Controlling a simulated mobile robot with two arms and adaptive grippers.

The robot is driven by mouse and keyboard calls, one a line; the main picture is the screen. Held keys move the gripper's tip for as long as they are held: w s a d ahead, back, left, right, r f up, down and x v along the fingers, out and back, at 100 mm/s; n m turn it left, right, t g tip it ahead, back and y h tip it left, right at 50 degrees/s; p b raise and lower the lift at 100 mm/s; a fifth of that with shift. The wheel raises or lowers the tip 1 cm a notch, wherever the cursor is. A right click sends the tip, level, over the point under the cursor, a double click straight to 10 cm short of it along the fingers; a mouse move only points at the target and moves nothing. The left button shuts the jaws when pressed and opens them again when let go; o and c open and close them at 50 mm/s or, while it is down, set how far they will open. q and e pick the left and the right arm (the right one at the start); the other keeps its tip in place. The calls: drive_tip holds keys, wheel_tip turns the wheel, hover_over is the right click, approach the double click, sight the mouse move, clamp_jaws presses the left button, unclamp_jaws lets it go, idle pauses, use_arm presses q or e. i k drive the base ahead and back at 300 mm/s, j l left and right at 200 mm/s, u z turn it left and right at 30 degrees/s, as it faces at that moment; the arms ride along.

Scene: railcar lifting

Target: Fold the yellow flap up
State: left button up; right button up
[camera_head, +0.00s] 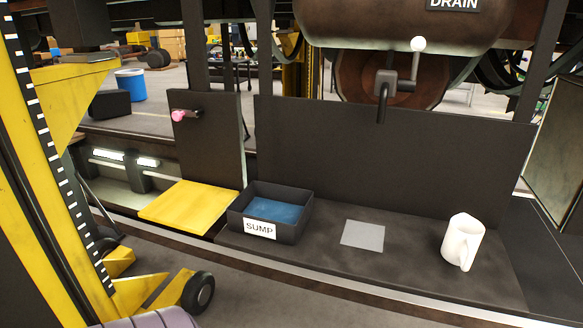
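The yellow flap (189,207) is a flat square plate left of the middle in the head view. It lies level, at the foot of a dark upright panel (222,140). Its right edge is close beside the black box marked SUMP; I cannot tell whether they touch. Neither my left nor my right gripper is in view.
The black SUMP box (238,214) holds something blue. A grey square (363,236) and a white mug (463,241) are on the dark shelf to its right. A pink-tipped handle (180,115) sticks out of the panel. A yellow striped column (40,190) with a wheel stands left.

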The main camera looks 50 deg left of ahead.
sight(193, 206)
drive_tip(key=k+l+u, duration=0.1)
drive_tip(key=k+u, duration=0.35)
drive_tip(key=u, duration=1.7)
drive_tip(key=k+j, duration=0.05)
drive_tip(key=j, duration=0.05)
